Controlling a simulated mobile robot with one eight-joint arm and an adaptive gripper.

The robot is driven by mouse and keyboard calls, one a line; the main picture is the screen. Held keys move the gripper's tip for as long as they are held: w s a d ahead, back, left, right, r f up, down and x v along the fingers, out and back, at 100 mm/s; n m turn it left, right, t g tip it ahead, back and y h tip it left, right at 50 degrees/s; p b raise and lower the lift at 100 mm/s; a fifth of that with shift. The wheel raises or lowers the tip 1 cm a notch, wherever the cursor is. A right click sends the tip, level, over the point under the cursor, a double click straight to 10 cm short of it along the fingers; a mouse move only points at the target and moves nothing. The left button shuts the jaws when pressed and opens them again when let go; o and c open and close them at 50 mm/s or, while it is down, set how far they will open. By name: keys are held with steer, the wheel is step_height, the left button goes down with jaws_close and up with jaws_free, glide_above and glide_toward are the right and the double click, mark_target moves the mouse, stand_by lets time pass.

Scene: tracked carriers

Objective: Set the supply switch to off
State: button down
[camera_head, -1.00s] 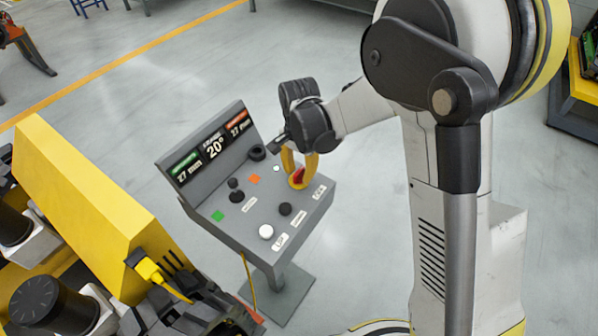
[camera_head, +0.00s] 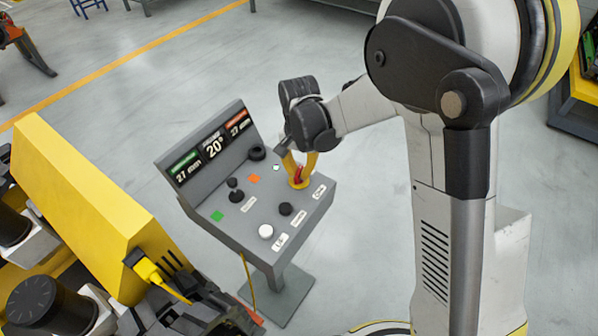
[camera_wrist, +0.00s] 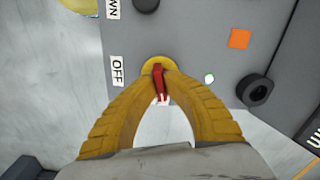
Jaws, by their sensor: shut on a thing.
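The supply switch has a red handle (camera_wrist: 159,82) on a round yellow base (camera_wrist: 147,66) on the sloped grey console. In the wrist view an "OFF" label (camera_wrist: 118,70) lies just left of the base, and the handle runs downward in the picture, not toward that label. My gripper (camera_wrist: 158,76) has its yellow fingers closed on the handle from both sides. In the head view my gripper (camera_head: 299,168) reaches the switch (camera_head: 298,184) from above, with the "OFF" label (camera_head: 320,191) to its right. The fingers hide part of the handle.
A yellow machine (camera_head: 85,200) stands close at left. Floor behind the console is clear.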

steer(key=n+b, duration=0.1)
steer(key=n, duration=0.9)
steer(key=shift+n, duration=0.4)
steer(key=shift+n+b, duration=0.4)
steer(key=shift+n, duration=1.5)
steer(key=c, duration=1.5)
jaws_free()
